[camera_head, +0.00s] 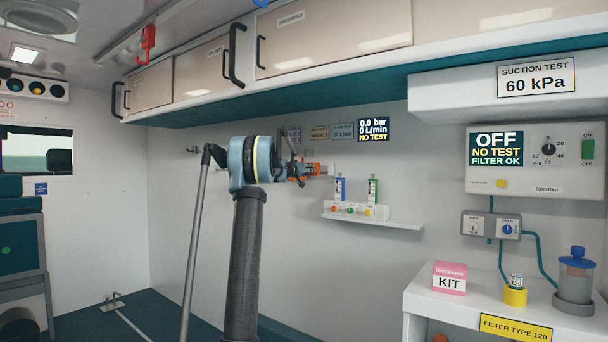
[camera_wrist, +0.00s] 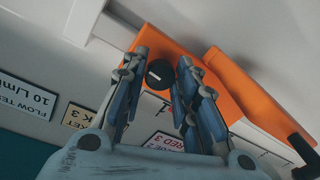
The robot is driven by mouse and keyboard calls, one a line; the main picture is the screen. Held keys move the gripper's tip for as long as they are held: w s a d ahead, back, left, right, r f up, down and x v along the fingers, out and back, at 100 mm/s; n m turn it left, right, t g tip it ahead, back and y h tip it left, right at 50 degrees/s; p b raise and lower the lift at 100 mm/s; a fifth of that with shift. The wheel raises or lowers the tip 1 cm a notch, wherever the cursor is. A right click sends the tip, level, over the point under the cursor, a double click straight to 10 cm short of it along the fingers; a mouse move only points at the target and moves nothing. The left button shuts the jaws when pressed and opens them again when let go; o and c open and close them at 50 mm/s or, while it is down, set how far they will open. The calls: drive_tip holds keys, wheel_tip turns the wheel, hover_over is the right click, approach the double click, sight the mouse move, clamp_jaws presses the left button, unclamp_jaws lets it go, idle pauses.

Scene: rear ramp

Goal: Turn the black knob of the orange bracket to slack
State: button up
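The orange bracket (camera_wrist: 239,84) is on the white wall and fills the upper middle and right of the wrist view. In the head view the bracket (camera_head: 309,169) is small and partly hidden by my gripper. Its black knob (camera_wrist: 160,73) is round with a short white mark on its face. My gripper (camera_wrist: 163,62) is open, with one finger on each side of the knob. I see narrow gaps beside the knob; whether the pads touch it is unclear. In the head view my gripper (camera_head: 295,167) reaches the bracket; the knob cannot be made out there.
A white shelf (camera_head: 372,221) with flowmeters is to the right of the bracket. Overhead cabinets (camera_head: 335,37) run above. Wall signs, including a flow test sign (camera_wrist: 27,95), are near the bracket. A white counter (camera_head: 418,296) with a pink kit box (camera_head: 449,278) stands at right.

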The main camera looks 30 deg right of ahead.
drive_tip(key=shift+s+a, duration=0.1)
drive_tip(key=shift+a, duration=0.3)
drive_tip(key=shift+c, duration=0.3)
drive_tip(key=shift+d+r, duration=0.1)
drive_tip(key=shift+d, duration=0.3)
